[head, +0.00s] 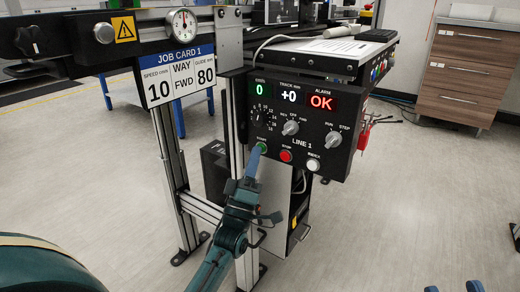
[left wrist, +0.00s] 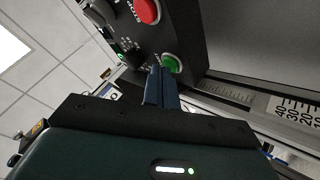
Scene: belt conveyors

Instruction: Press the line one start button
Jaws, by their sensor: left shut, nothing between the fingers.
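The line 1 control panel (head: 300,125) faces me with its green start button (head: 262,147) at the lower left. A red stop button (head: 286,156) and a white index button (head: 313,165) sit to its right. My left gripper (head: 256,154) is shut and empty, its tips at the start button and partly overlapping it. In the left wrist view the shut fingers (left wrist: 160,88) end beside the green button (left wrist: 172,63); I cannot tell whether they touch it. Two blue tips of my right gripper (head: 453,288) show apart at the bottom edge.
A job card (head: 178,77) hangs left of the panel, above a metal frame post (head: 165,150).

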